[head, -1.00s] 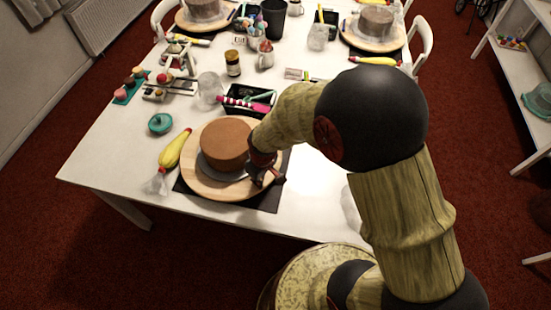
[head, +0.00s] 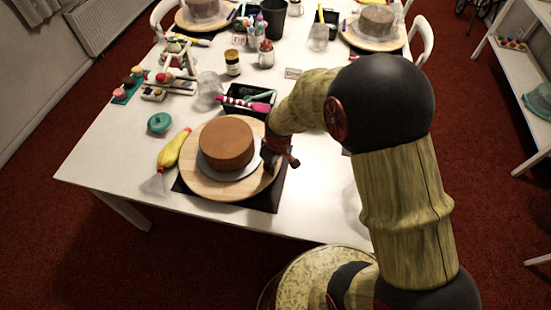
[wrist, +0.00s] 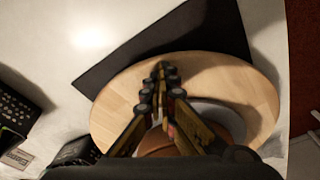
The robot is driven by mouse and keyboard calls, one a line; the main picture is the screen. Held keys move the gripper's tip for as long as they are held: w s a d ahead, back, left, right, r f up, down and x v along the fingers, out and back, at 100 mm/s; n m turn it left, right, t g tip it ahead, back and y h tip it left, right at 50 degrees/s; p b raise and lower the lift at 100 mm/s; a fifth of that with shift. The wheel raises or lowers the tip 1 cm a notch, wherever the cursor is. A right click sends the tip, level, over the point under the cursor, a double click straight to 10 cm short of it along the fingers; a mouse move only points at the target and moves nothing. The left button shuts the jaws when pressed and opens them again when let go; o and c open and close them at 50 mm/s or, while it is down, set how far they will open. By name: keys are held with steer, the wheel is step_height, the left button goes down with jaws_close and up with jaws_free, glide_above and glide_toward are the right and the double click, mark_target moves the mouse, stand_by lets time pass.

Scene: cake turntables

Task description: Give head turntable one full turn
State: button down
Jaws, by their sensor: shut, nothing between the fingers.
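The wooden turntable (head: 203,188) nearest me stands on a dark mat (head: 262,199) at the front of the table. A brown cake (head: 227,142) sits on a grey board (head: 248,166) in its middle. My gripper (head: 268,168) is at the turntable's right side, beside the cake. In the wrist view my gripper (wrist: 163,72) has its fingertips together over the bare wooden top (wrist: 118,100), with nothing between them. I cannot tell whether the tips touch the wood. The fingers hide part of the cake and board in the wrist view.
A yellow piping bag (head: 172,152) lies close to the turntable's left edge. A teal lid (head: 160,123) is behind it. A black bin of tools (head: 236,97) stands just behind the turntable. Two more turntables with cakes stand at the far side. The white table (head: 318,180) is clear on the right.

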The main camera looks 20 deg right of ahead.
step_height(320, 180, up, 3)
steer(key=shift+p, duration=1.1)
steer(key=shift+f, duration=0.1)
steer(key=s+a, duration=0.2)
steer(key=s+a+p, duration=0.1)
steer(key=s+a, duration=0.1)
steer(key=a, duration=0.1)
steer(key=s+a+p, duration=0.1)
steer(key=s+a, duration=0.1)
steer(key=a, duration=0.4)
steer(key=w+a, duration=0.1)
steer(key=a, duration=0.5)
steer(key=shift+w+a, duration=0.4)
steer(key=shift+f, duration=0.15)
